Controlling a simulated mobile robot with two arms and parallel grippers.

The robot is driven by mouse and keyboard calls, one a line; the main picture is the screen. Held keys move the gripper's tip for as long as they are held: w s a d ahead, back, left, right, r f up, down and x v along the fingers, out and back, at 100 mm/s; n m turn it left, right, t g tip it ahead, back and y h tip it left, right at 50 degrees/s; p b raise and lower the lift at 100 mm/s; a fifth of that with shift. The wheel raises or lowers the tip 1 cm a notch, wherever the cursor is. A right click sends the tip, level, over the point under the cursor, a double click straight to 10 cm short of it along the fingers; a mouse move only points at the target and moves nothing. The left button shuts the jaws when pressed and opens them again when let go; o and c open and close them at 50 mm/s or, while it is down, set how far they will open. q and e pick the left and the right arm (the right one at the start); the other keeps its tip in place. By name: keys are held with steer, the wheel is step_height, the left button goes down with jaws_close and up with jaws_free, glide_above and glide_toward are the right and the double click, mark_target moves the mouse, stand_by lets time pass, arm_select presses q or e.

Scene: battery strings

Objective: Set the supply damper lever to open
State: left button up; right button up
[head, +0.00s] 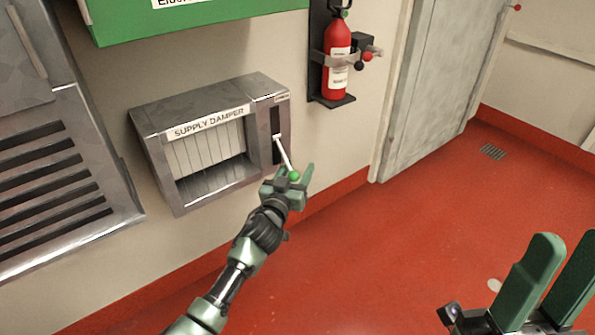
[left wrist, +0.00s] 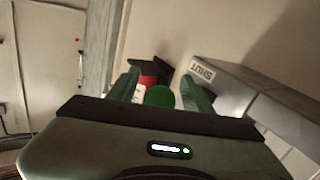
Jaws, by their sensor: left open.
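The supply damper (head: 162,117) is a grey metal wall box with a louvred opening. On its right side a dark slot (head: 276,121) holds a pale lever (head: 285,154) that slants down and outward to a green knob (head: 294,176). My left gripper (head: 294,181) is open at the knob. In the left wrist view the green knob (left wrist: 160,96) sits between the two spread fingers; whether they touch it I cannot tell. A label reading SHUT (left wrist: 203,70) shows on the box edge there. My right gripper (head: 558,272) is at the lower right, its fingers apart and empty.
A red fire extinguisher (head: 338,62) hangs in a wall bracket right of the damper. A green cabinet (head: 190,22) is above, and a slatted grey unit (head: 60,180) stands at left. A grey door (head: 435,85) is at right. The red floor (head: 400,230) is largely clear.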

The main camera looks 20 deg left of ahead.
arm_select(q)
jaws_close()
stand_by(1.4)
